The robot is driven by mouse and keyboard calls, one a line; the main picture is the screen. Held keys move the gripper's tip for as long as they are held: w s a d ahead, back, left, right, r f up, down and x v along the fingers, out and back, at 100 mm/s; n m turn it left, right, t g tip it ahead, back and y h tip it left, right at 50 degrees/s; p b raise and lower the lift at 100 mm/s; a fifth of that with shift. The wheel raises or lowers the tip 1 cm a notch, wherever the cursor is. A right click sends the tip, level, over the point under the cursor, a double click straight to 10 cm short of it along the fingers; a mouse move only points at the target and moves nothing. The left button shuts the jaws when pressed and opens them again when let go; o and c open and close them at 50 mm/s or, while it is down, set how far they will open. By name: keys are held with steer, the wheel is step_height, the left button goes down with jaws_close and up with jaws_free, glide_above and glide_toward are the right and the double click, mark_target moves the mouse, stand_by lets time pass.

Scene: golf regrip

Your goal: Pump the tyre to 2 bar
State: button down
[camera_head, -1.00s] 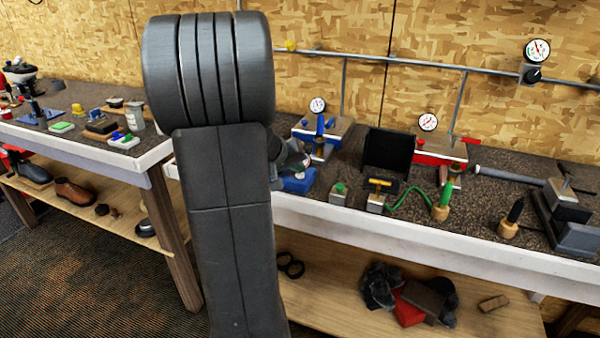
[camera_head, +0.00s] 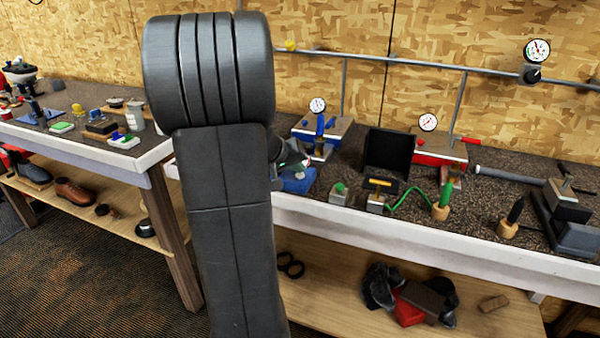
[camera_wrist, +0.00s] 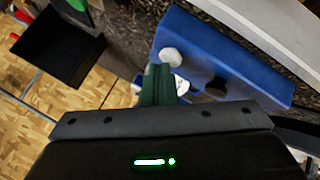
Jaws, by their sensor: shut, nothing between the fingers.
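My gripper (camera_wrist: 158,80) shows in the wrist view as dark green fingers, shut and empty. Its tips are beside a white round knob (camera_wrist: 171,57) on a blue block (camera_wrist: 222,62); I cannot tell whether they touch it. In the head view my arm hides most of the gripper, which is low over the blue block (camera_head: 298,182) on the bench. A round white gauge (camera_head: 318,105) stands by a blue device, another gauge (camera_head: 428,122) by a red device. A third gauge (camera_head: 539,50) is on the wall pipe. I cannot make out a tyre or read the dials.
A black open bin (camera_head: 388,152) stands behind the small blocks on the bench. A green hose (camera_head: 410,197) curls to a green-topped wooden handle (camera_head: 441,203). A vice (camera_head: 568,205) is at the right. Shoes and cloths lie on lower shelves. A black tray (camera_wrist: 58,47) shows in the wrist view.

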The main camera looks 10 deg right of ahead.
mark_target(298, 176)
steer(key=shift+r, duration=0.1)
steer(key=shift+r+p, duration=0.5)
steer(key=shift+r, duration=0.35)
steer(key=shift+r+p, duration=1.5)
steer(key=shift+r, duration=1)
steer(key=shift+f, duration=0.1)
steer(key=shift+f+b, duration=1)
steer(key=shift+f, duration=0.4)
steer(key=shift+r+p, duration=0.55)
steer(key=shift+p, duration=1.3)
steer(key=shift+p, duration=0.4)
